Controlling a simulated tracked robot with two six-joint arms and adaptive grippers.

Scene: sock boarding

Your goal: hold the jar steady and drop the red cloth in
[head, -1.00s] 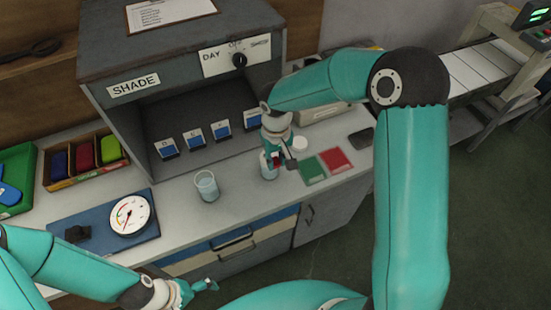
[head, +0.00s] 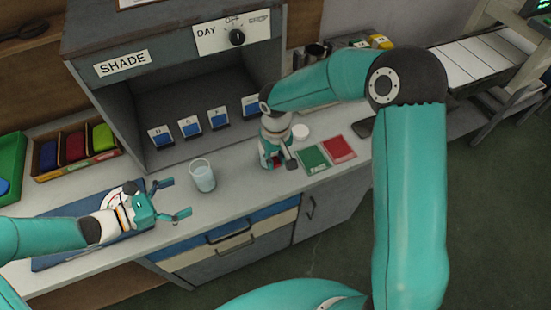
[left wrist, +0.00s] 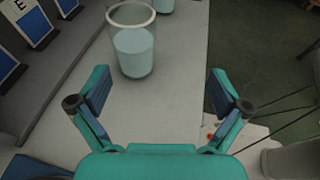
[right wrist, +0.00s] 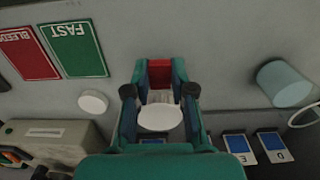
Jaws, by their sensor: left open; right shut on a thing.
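A clear glass jar (head: 202,177) with pale blue liquid stands upright on the counter. It also shows ahead of my left gripper (left wrist: 160,90) in the left wrist view. My left gripper (head: 177,198) is open and empty, pointing at this jar from its left, apart from it. My right gripper (head: 272,160) is low over the counter, right of the jar, shut on the red cloth (right wrist: 160,74). A pale round thing (right wrist: 160,117) shows between its fingers; I cannot tell what it is. A second glass (left wrist: 164,5) is cut off at the left wrist view's top.
A green card (head: 312,159) and red card (head: 338,148) lie right of my right gripper, near a white disc (head: 300,131). A grey shade booth (head: 120,110) with small blue-marked cards stands behind. A blue board (head: 60,258) lies under my left arm.

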